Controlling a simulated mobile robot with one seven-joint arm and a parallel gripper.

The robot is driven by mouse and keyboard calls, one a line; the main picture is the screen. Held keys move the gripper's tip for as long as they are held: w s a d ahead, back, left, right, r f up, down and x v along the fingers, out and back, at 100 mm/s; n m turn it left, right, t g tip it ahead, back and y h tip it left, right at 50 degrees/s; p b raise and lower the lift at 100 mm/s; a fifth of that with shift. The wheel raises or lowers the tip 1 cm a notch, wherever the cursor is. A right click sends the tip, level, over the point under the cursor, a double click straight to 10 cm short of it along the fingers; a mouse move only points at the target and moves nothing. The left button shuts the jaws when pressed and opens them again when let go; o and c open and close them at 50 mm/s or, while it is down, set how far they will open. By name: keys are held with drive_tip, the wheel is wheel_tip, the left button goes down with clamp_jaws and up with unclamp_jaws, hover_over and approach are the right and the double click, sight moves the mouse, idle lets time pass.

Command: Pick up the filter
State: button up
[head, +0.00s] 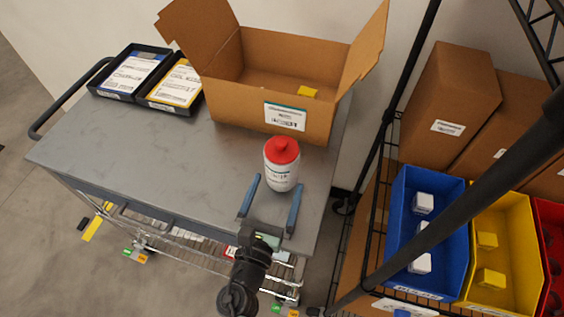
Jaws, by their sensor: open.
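A white canister with a red top and a printed label (281,172) stands upright on the grey cart top, in front of the open carton. It is the only thing near my gripper that could be the filter; I cannot read its label. My gripper (278,183) is open, with its two blue fingers pointing at the canister from the front. The fingertips appear at the left and right of its lower part, with gaps on both sides. I cannot tell their height or whether they reach around it. Nothing is held.
Two black trays with papers (130,74) lie at the back left. The cart top (150,150) is clear on the left. Blue (403,205) and yellow (523,225) bins fill a rack at right.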

sight(282, 166)
drive_tip(key=shift+r+p+x, duration=0.2)
drive_tip(key=shift+p+x, duration=0.15)
drive_tip(key=shift+x, duration=2.55)
drive_tip(key=shift+a, duration=0.1)
clamp_jaws()
drive_tip(key=shift+r, duration=0.2)
